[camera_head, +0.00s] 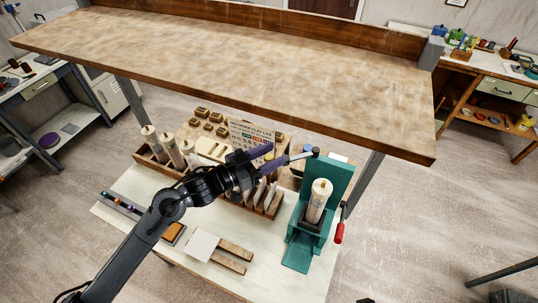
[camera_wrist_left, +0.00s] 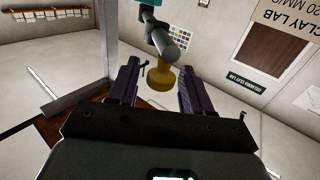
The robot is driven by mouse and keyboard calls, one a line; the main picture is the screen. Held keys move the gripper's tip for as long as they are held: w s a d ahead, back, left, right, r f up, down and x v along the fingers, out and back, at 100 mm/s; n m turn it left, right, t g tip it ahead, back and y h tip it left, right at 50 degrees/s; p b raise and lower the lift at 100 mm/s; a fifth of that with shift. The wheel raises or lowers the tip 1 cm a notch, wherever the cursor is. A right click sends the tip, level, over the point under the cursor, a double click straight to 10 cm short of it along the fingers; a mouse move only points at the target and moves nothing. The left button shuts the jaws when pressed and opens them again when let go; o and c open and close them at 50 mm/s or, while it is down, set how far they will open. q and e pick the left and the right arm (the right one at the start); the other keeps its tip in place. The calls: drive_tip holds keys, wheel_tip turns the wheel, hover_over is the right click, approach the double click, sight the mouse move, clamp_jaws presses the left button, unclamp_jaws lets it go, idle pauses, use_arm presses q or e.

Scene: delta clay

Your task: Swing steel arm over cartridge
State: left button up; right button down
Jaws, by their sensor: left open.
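The cartridge (camera_head: 318,198) is a cream cylinder standing upright in the teal press (camera_head: 340,178). The steel arm (camera_head: 300,156) is a grey bar joined near the top of the press. It points out to the left, beside the cartridge rather than over it. It also shows in the left wrist view (camera_wrist_left: 172,42), with a yellow knob (camera_wrist_left: 160,77) at its free end. My left gripper (camera_head: 268,160) has dark purple fingers, open on either side of the knob; I cannot tell whether they touch it. My right gripper is not in view.
A wooden shelf (camera_head: 230,55) spans above the bench (camera_head: 120,205). A rack with several cream cylinders (camera_head: 150,135) stands at the back left. A white block (camera_head: 201,244) and wooden strips (camera_head: 232,256) lie in front. A red handle (camera_head: 339,233) sticks out right of the press.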

use_arm(q)
clamp_jaws()
drive_tip(key=shift+r, duration=0.1)
idle(0.4)
